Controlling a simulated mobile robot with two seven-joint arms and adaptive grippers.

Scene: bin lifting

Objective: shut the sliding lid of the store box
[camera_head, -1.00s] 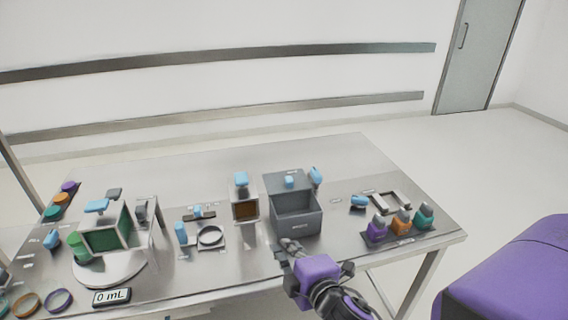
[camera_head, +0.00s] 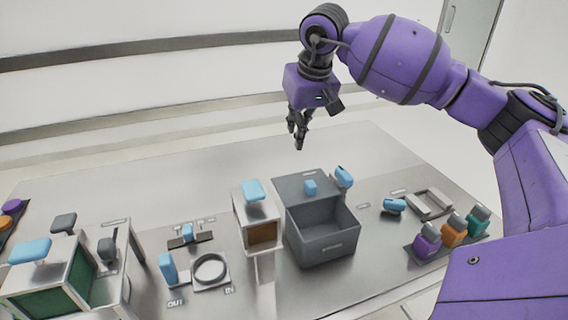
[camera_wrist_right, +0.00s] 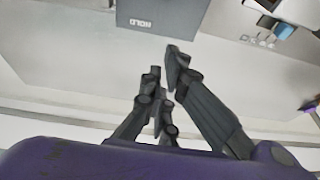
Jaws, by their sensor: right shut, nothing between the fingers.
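The store box (camera_head: 322,244) is a dark grey open-topped box standing on the table. Its grey lid (camera_head: 292,190) is slid to the back, with a blue knob (camera_head: 310,187) near its front edge. The front part of the box is open and looks empty inside. My right gripper (camera_head: 299,145) is shut and empty, pointing down above and behind the lid, apart from it. In the right wrist view the gripper (camera_wrist_right: 165,72) shows bare fingers, with a grey panel (camera_wrist_right: 185,17) marked HOLD beyond them. My left gripper is out of view.
A white-framed box (camera_head: 262,215) with a blue knob stands close left of the store box. A blue handle (camera_head: 344,176) rises at the box's right back corner. Coloured bottles (camera_head: 453,232) stand to the right. The table behind the lid is clear.

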